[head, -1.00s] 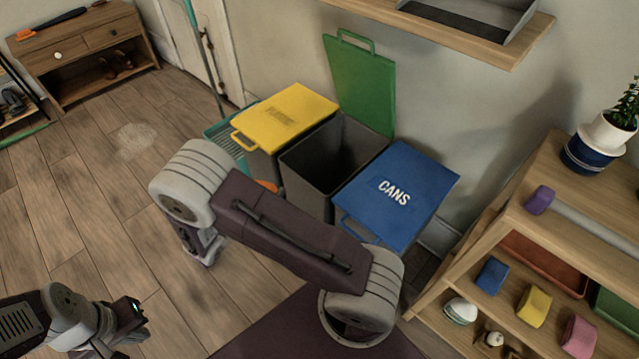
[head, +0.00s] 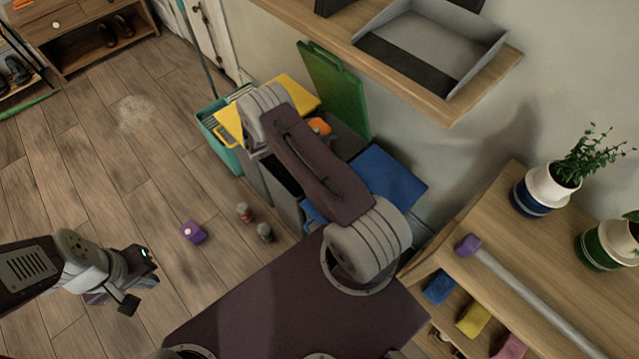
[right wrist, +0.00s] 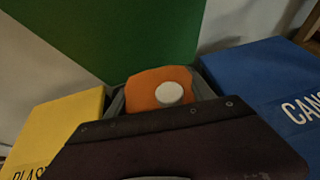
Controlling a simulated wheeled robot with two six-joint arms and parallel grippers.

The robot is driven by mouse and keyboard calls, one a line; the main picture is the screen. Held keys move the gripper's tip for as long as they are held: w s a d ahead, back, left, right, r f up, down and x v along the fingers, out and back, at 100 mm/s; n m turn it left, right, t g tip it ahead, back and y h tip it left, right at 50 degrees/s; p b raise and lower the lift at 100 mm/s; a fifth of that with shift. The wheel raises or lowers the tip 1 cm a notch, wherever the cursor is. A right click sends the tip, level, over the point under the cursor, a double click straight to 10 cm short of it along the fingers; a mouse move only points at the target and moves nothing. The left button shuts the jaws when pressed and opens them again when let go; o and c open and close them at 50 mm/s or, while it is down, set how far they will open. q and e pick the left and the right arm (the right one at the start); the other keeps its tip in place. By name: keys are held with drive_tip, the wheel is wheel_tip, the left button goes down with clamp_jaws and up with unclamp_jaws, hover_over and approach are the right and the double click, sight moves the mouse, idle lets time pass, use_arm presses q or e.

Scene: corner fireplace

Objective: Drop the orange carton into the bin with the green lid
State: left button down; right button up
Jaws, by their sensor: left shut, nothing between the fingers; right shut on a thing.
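The orange carton (head: 320,126) shows partly behind my right arm, at the mouth of the grey bin with the green lid (head: 335,92). That lid stands open against the wall. In the right wrist view the orange carton (right wrist: 150,88), with a round white cap, is over the bin's opening, in front of the green lid (right wrist: 120,35). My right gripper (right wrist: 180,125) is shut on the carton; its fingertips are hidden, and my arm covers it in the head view. My left gripper (head: 135,285) is shut and empty, over the floor at lower left.
The yellow-lidded bin (head: 292,92) and blue-lidded bin (head: 390,180) flank it, both closed. A wall shelf (head: 360,42) with a grey tray is above; a wooden shelf unit (head: 560,240) stands right.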

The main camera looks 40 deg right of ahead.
drive_tip(key=shift+a+f+b, duration=0.1)
drive_tip(key=shift+f+b, duration=0.2)
wheel_tip(320, 180, down, 6)
drive_tip(key=b, duration=0.4)
drive_tip(key=shift+r, duration=0.25)
drive_tip(key=shift+r, duration=0.1)
drive_tip(key=o, duration=1.4)
drive_tip(key=shift+o, duration=0.2)
drive_tip(key=p+v, duration=0.1)
drive_tip(key=v, duration=0.8)
drive_tip(key=shift+p, duration=0.3)
